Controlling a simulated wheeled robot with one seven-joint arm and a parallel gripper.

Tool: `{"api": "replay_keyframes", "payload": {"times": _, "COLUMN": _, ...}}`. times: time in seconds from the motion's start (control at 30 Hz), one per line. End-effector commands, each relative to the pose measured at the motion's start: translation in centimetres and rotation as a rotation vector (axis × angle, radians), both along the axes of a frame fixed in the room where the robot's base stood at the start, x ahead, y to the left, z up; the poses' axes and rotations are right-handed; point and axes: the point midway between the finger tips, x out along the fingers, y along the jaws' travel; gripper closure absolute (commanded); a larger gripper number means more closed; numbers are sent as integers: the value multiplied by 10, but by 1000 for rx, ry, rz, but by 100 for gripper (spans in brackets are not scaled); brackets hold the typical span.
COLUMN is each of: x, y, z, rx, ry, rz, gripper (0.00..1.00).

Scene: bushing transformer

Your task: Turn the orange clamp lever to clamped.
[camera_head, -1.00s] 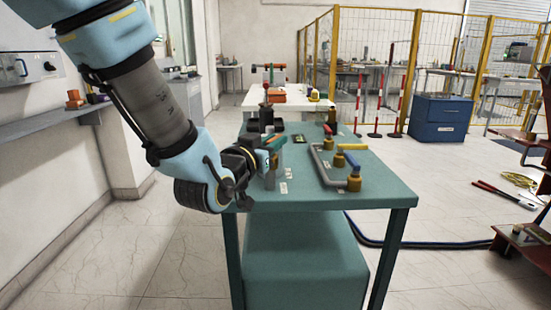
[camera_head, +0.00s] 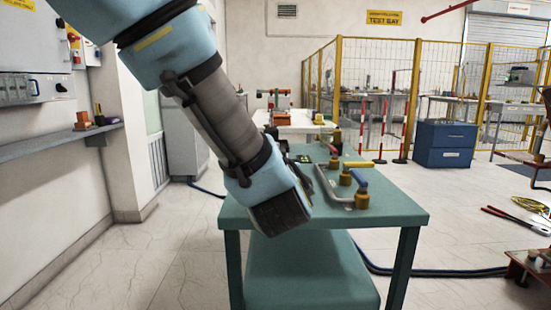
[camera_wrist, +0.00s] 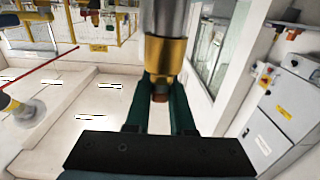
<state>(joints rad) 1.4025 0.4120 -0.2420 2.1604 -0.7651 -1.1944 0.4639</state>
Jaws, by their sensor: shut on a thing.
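My gripper (camera_wrist: 160,88) shows in the wrist view with its two dark green fingers close together. A small orange-red part of the clamp lever (camera_wrist: 160,97) shows between the fingers, which are shut on it. Just beyond stands a brass-coloured collar (camera_wrist: 164,56) with a grey cylinder (camera_wrist: 162,18) on it. Most of the lever is hidden, so its angle cannot be told. In the head view my arm covers both lever and fingers, above the left part of the green table (camera_head: 390,207).
A valve with a blue handle (camera_head: 361,182), a valve with a yellow handle (camera_head: 354,165) and a grey pipe (camera_head: 325,186) stand to the right of my wrist. A wall shelf (camera_head: 60,144) is at the left. A blue cabinet (camera_head: 445,144) stands beyond clear floor.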

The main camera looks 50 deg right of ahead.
Motion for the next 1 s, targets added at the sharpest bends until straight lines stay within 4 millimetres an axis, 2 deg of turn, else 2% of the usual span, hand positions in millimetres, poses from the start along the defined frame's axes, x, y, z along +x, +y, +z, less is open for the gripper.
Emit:
{"api": "replay_keyframes", "payload": {"times": 0.3, "x": 0, "y": -1, "z": 2, "rx": -4, "ry": -2, "rz": 1, "gripper": 100}}
{"api": "replay_keyframes", "payload": {"times": 0.33, "x": 0, "y": -1, "z": 2, "rx": -4, "ry": -2, "rz": 1, "gripper": 75}}
{"api": "replay_keyframes", "payload": {"times": 0.57, "x": 0, "y": 0, "z": 1, "rx": -3, "ry": -1, "rz": 1, "gripper": 50}}
{"api": "replay_keyframes", "payload": {"times": 0.87, "x": -2, "y": 2, "z": 1, "rx": -2, "ry": 0, "rz": 0, "gripper": 50}}
{"api": "replay_keyframes", "payload": {"times": 1.0, "x": -12, "y": 14, "z": 1, "rx": -2, "ry": 0, "rz": -2, "gripper": 50}}
